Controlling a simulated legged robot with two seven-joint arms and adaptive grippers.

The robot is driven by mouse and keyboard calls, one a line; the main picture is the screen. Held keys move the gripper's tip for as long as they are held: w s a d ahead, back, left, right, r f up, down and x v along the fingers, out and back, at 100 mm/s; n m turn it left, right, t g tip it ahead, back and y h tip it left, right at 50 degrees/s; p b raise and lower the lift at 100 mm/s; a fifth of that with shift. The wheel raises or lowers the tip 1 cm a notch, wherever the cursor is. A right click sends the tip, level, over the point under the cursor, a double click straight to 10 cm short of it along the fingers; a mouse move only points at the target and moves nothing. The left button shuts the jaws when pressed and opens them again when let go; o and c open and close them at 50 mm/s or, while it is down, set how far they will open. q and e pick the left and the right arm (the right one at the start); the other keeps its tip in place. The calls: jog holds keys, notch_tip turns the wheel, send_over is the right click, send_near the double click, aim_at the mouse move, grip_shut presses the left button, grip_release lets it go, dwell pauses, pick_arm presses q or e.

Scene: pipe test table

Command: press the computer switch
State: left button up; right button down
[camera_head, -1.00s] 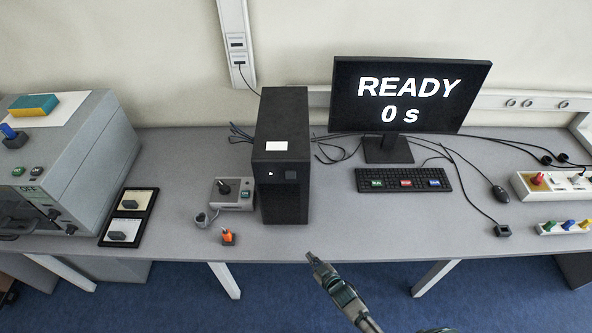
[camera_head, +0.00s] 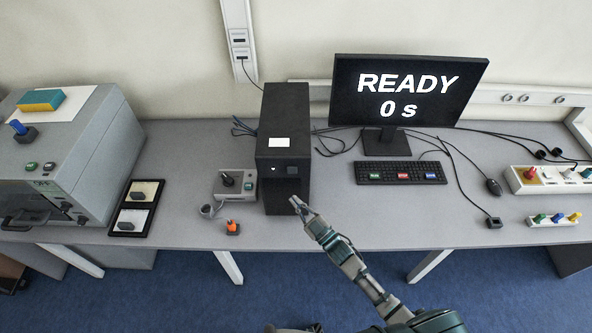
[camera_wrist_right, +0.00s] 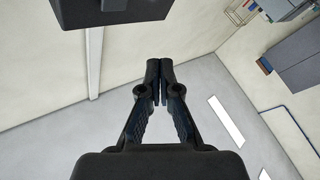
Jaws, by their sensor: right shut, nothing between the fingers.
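The black computer tower (camera_head: 284,150) stands upright on the grey table, with a white label on its top. A small white mark, perhaps the switch (camera_head: 274,170), shows on its front face near the top, left of a dark square panel. My right gripper (camera_head: 295,200) is shut and empty, in front of the tower's lower front face; I cannot tell whether it touches. In the right wrist view the closed fingertips (camera_wrist_right: 160,66) point up the picture, and a dark box-like edge (camera_wrist_right: 110,10) shows at the top. My left gripper is not in view.
A monitor (camera_head: 408,95) reads "READY 0 s" behind a keyboard (camera_head: 400,172). A joystick box (camera_head: 235,184) and an orange-topped part (camera_head: 232,228) sit left of the tower. A grey machine (camera_head: 70,150) fills the far left.

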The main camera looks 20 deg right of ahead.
aim_at(289, 169)
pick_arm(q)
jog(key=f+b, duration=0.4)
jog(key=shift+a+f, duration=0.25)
pick_arm(e)
jog(key=w, duration=0.3)
jog(key=w+d, duration=0.1)
jog(key=w, duration=0.2)
jog(key=w+d, duration=0.1)
jog(key=w, duration=0.2)
jog(key=shift+w+d, duration=0.1)
jog(key=shift+d, duration=0.15)
dwell(0.9)
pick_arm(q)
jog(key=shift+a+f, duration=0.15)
pick_arm(e)
jog(key=shift+a+r, duration=0.1)
jog(key=shift+a, duration=0.2)
